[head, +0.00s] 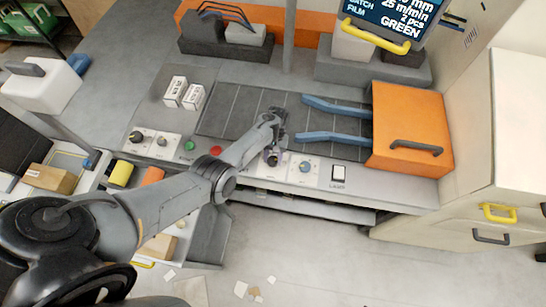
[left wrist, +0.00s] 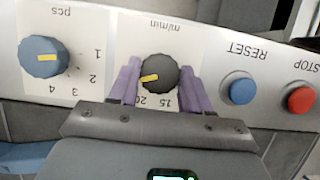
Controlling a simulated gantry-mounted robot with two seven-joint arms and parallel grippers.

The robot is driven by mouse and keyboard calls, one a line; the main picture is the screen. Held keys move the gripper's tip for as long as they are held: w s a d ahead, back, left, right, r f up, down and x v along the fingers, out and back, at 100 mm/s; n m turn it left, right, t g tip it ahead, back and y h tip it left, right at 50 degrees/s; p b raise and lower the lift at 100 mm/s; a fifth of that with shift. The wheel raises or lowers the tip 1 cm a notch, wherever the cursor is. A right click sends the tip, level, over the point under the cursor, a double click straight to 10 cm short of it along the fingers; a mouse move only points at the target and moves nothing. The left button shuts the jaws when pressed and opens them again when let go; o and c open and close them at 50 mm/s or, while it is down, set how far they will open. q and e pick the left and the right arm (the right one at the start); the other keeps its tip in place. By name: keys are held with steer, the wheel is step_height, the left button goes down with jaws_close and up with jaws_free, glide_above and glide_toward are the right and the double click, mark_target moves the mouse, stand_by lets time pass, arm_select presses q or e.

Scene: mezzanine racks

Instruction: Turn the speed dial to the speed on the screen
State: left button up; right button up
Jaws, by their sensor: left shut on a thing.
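The screen (head: 398,14) at the top of the head view reads 25 m/min, 2 pcs and GREEN. The speed dial (left wrist: 160,75) is black with a yellow mark, on a white m/min plate seen upside down in the left wrist view. The mark points left and slightly down, towards the left finger, above the printed 20. The numbers 15 and 20 show; fingers cover other parts of the scale. My left gripper (left wrist: 158,87) has its purple fingers shut on the dial's two sides. In the head view my left gripper (head: 272,156) hides the dial.
A blue pcs dial (left wrist: 43,57) is beside the speed dial. A blue RESET button (left wrist: 240,89) and red STOP button (left wrist: 301,99) are on the other side. An orange box (head: 410,128) with blue rails (head: 335,106) stands to the right. A white switch (head: 338,173) sits on the panel edge.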

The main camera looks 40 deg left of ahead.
stand_by(0.3)
arm_select(q)
steer(key=o, duration=1)
steer(key=v, duration=1.1)
steer(key=shift+p, duration=0.3)
steer(key=shift+s+f, duration=0.1)
steer(key=shift+f, duration=0.05)
